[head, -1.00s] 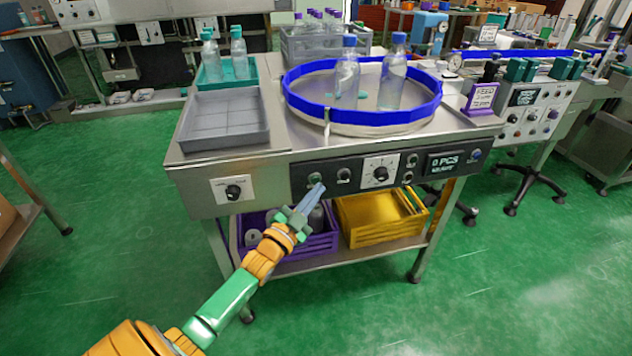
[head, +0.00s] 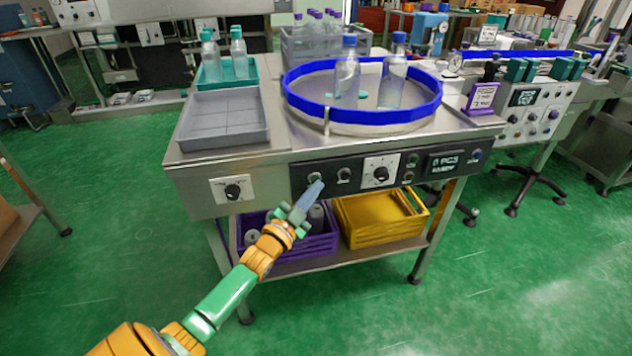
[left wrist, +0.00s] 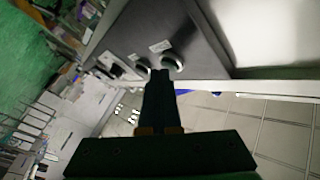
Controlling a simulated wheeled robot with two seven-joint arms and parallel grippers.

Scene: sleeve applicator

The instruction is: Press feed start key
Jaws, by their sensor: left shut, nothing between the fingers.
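The black control panel (head: 334,177) is on the front of the steel feed table. Its leftmost round key (head: 314,177) is right by the tips of my left gripper (head: 316,187); I take it for the feed start key, but its label is too small to read. The gripper is shut and empty, with its fingers pointing up at the panel. In the left wrist view the closed fingertips (left wrist: 160,74) are beside a ringed key (left wrist: 173,63), with a second ringed key (left wrist: 138,63) to the left. Whether they touch the key is unclear. My right gripper is not in view.
The turntable (head: 362,115) with a blue rim holds two bottles. A grey tray (head: 225,117) is to its left. Beside the keys are a dial (head: 381,172) and a counter display (head: 442,162). Purple (head: 320,245) and yellow (head: 385,232) crates sit on the shelf below.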

